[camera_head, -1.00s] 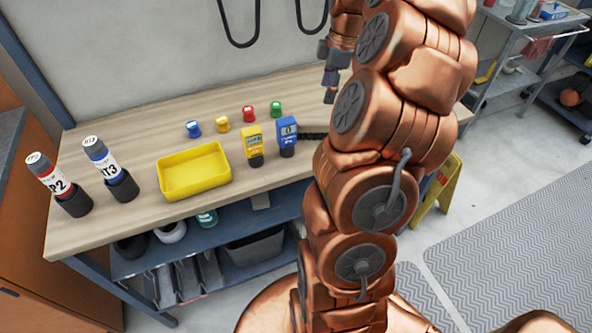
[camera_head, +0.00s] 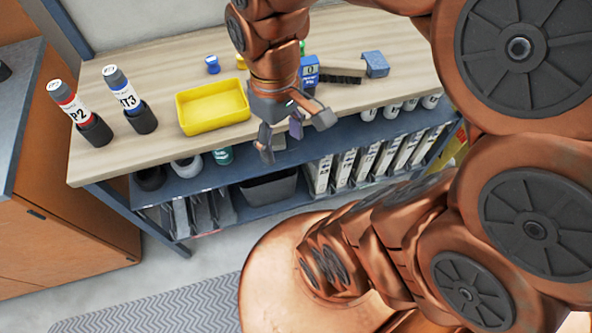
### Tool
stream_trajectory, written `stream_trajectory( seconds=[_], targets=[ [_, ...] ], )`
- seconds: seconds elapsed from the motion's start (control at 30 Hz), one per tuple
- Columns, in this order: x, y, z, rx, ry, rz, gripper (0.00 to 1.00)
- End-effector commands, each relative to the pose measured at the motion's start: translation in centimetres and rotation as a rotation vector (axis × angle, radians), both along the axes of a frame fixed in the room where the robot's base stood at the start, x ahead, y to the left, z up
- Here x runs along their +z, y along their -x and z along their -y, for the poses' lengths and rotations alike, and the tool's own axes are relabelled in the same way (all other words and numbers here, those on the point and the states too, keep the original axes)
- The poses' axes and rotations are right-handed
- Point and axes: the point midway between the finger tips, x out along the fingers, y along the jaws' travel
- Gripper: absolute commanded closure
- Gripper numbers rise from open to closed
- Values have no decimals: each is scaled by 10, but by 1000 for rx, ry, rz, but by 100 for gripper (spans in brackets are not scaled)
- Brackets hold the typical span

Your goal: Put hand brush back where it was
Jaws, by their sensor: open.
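A dark bristled strip that looks like the hand brush (camera_head: 340,76) lies on the wooden workbench (camera_head: 400,88), between a blue meter and a blue-grey block. I cannot make out its handle clearly. My gripper (camera_head: 282,139) is open and empty. It hangs pointing down at the front edge of the bench, in front and to the left of the brush, and apart from it in the picture.
A yellow tray (camera_head: 184,127), two labelled cylinders in dark cups (camera_head: 95,131), a blue meter (camera_head: 309,70), a blue-grey block (camera_head: 375,65) and small coloured pieces (camera_head: 212,65) stand on the bench. A shelf below holds binders (camera_head: 343,168) and a grey bin (camera_head: 270,188).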

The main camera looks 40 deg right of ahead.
Motion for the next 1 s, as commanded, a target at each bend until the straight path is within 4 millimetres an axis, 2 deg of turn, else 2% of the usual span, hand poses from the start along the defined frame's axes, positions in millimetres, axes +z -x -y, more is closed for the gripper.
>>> stream_trajectory(
  seconds=[0.03, 0.1, 0.2, 0.3, 0.93, 1.0],
  targets=[
    [-5, 16, -5, -36, 15, -11, 34],
    [-11, 32, -10, -95, 33, -19, 34],
    [-18, 50, -13, -160, 52, -33, 34],
    [-21, 59, -15, -197, 62, -39, 34],
    [-22, 61, -15, -210, 65, -41, 34],
    [-22, 61, -15, -210, 65, -41, 41]
  ],
)
